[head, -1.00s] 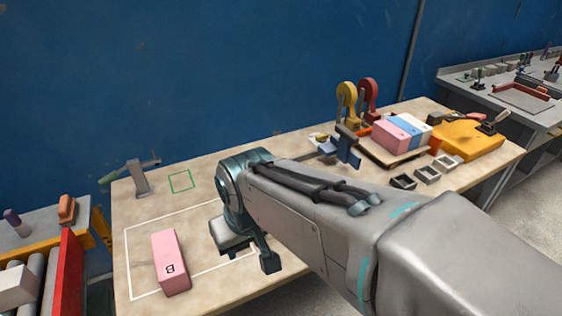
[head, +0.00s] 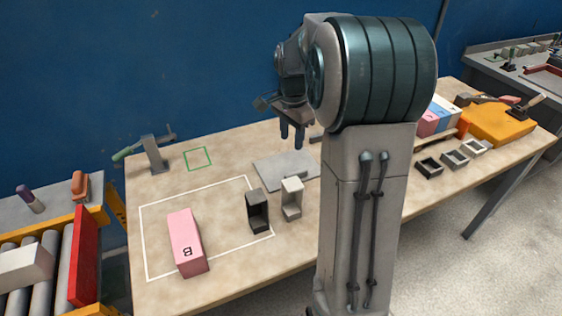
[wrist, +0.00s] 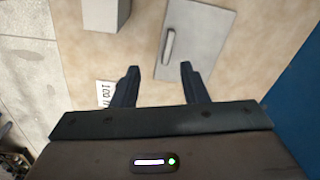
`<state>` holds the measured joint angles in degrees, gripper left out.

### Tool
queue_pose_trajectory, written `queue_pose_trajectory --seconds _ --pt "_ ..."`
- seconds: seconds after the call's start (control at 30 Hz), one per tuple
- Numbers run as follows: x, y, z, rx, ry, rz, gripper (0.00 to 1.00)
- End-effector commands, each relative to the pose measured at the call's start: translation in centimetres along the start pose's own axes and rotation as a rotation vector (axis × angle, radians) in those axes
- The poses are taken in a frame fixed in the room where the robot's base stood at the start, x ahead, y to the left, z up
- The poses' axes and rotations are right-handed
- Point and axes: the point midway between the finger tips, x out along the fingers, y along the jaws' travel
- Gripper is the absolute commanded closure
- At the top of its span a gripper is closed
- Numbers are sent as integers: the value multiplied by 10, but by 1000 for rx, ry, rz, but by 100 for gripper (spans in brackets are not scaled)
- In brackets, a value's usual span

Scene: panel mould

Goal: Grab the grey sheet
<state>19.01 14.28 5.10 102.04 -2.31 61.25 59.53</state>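The grey sheet (head: 272,172) lies flat on the table, right of the white outlined area, partly behind my arm in the head view. In the wrist view the grey sheet (wrist: 205,42) shows a raised grey bar-shaped handle (wrist: 168,48) on it. My gripper (head: 292,136) hangs above the table near the sheet, fingers pointing down. In the wrist view my gripper (wrist: 159,70) is open and empty, with the sheet's near end between and beyond the fingertips. I cannot tell its exact height over the sheet.
A pink block (head: 187,243) lies in the white outline. A clamp-like stand (head: 153,155) is at the left back. A blue wall (head: 130,60) rises behind the table.

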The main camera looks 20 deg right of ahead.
Motion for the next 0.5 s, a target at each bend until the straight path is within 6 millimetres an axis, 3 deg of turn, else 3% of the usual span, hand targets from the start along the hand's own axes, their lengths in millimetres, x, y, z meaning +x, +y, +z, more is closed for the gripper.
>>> queue_pose_trajectory --seconds 0.03,0.2,0.37,0.5 --pt "11 -7 -13 67 -10 11 60" --pt "28 -19 -39 223 -26 29 60" --pt "41 -22 -46 272 -31 36 60" --pt "66 -20 -45 273 -33 40 60"
